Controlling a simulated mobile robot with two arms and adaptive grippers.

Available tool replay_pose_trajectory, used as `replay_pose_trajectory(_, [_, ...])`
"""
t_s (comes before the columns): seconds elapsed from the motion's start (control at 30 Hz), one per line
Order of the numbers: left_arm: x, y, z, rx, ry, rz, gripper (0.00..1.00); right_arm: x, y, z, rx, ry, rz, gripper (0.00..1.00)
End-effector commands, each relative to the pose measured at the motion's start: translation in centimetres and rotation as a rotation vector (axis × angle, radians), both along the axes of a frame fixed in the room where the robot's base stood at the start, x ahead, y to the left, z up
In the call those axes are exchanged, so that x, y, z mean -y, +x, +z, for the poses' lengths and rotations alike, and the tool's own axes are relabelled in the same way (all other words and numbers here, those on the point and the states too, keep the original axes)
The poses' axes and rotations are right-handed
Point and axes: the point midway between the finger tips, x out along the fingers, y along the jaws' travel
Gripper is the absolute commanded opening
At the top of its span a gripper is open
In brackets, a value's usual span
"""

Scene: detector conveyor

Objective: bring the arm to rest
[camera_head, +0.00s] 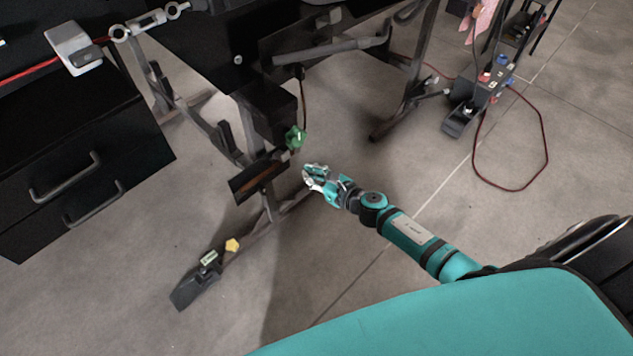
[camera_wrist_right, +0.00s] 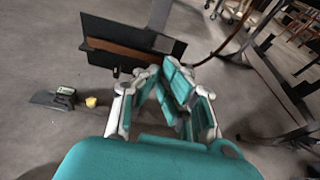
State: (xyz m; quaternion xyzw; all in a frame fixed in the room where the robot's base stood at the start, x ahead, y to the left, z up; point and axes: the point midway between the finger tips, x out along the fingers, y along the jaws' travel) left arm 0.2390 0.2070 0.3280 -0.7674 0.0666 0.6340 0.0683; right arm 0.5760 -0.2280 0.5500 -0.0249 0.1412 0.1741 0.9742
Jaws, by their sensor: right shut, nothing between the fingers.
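My right arm reaches in from the lower right in the head view, out over the floor in front of the conveyor frame. My right gripper (camera_head: 310,177) is shut and empty, apart from the frame as far as I can tell. In the right wrist view the teal fingers of the right gripper (camera_wrist_right: 172,85) come together with nothing between them. My left gripper is not in either view.
The dark conveyor frame (camera_head: 222,135) stands ahead, with a green knob (camera_head: 295,137) near my gripper. A black drawer cabinet (camera_head: 80,165) is at left. A power box (camera_head: 478,95) with a red cable is at upper right. The grey floor (camera_head: 370,285) below is clear.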

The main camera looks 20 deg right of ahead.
Motion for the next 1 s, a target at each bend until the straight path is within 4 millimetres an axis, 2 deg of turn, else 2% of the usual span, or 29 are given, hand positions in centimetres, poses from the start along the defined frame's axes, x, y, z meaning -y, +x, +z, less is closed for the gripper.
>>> replay_pose_trajectory(0.4, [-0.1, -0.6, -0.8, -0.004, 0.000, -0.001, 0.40, 0.5, -0.1, 0.2, -0.012, 0.021, -0.013, 0.00])
replay_pose_trajectory(0.47, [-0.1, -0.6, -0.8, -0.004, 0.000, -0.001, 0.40, 0.7, -0.5, -0.4, -0.043, 0.088, -0.061, 0.00])
replay_pose_trajectory(0.57, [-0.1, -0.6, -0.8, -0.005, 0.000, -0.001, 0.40, 1.5, -2.2, -2.7, -0.160, 0.341, -0.246, 0.00])
replay_pose_trajectory(0.67, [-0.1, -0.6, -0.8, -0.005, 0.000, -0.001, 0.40, 2.8, -6.0, -7.0, -0.339, 0.750, -0.576, 0.00])
replay_pose_trajectory(0.7, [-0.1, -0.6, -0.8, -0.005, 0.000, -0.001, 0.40, 3.2, -8.1, -9.1, -0.413, 0.933, -0.736, 0.00])
replay_pose_trajectory(0.8, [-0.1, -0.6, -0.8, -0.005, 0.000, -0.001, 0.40, 3.5, -13.9, -13.9, -0.547, 1.323, -1.121, 0.00])
replay_pose_trajectory(0.9, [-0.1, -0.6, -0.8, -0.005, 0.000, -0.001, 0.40, 2.9, -19.0, -17.2, -0.613, 1.595, -1.445, 0.00])
replay_pose_trajectory(1.0, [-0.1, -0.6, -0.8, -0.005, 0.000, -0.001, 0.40, 2.0, -23.3, -19.4, -0.638, 1.778, -1.708, 0.00])
